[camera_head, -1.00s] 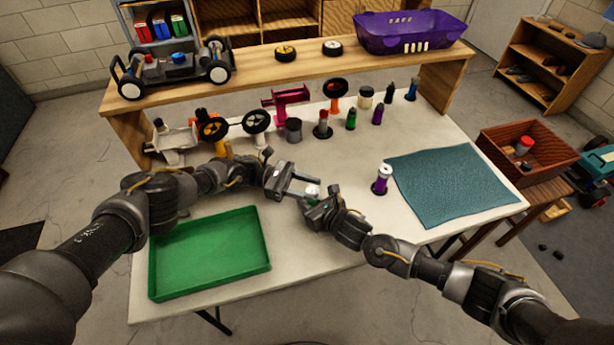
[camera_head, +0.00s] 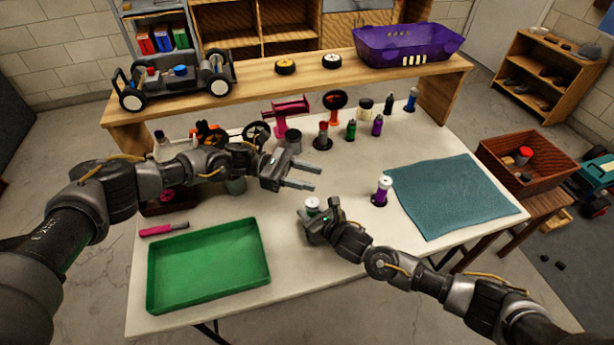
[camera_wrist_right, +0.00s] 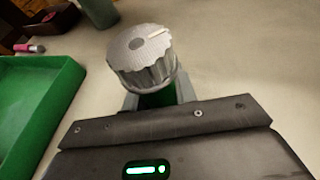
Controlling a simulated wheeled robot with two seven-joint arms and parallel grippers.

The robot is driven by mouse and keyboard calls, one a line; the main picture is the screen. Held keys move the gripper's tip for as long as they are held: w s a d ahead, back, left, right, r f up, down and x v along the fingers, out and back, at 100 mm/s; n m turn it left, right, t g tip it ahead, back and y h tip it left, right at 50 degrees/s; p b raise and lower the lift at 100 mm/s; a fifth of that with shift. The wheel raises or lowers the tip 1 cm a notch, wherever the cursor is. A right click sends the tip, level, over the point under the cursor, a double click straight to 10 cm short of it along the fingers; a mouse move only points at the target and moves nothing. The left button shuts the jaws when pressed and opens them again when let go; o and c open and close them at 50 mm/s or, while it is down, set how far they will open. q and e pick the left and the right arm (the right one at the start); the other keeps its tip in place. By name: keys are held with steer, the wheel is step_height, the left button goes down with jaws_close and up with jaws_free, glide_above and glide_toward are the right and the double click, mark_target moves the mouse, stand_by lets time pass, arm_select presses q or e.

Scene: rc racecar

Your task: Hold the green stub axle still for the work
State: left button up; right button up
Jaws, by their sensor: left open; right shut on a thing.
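My right gripper (camera_head: 312,212) is shut on the green stub axle (camera_wrist_right: 155,101), above the pale table. Only a little of its green body shows between the jaws in the right wrist view. A silver ridged cap (camera_wrist_right: 142,52) sits on its top; it also shows in the head view (camera_head: 312,203). My left gripper (camera_head: 314,176) is open and empty, behind the axle and apart from it.
A green tray (camera_head: 208,302) lies at the front left with a pink-handled tool (camera_head: 163,230) behind it. A purple-and-white bottle (camera_head: 382,190) stands right of my grippers, beside a teal mat (camera_head: 455,198). Several bottles and parts stand farther back.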

mark_target(313, 202)
arm_select(q)
steer(key=s+a+f+n+t, duration=0.1)
steer(key=a+f+n+t, duration=0.1)
steer(key=a+f+t, duration=0.1)
steer(key=s+a+f+n+t, duration=0.1)
steer(key=a+f+n+t, duration=0.1)
steer(key=a+f+t, duration=0.1)
steer(key=s+a+f+n+t, duration=0.1)
steer(key=a+f+n+t, duration=0.1)
steer(key=a+f+t, duration=0.1)
steer(key=shift+s+a+f, duration=0.1)
steer(key=shift+a+f, duration=0.4)
steer(key=shift+a, duration=0.1)
steer(key=x, duration=1.2)
steer(key=shift+r, duration=0.15)
steer(key=c, duration=0.7)
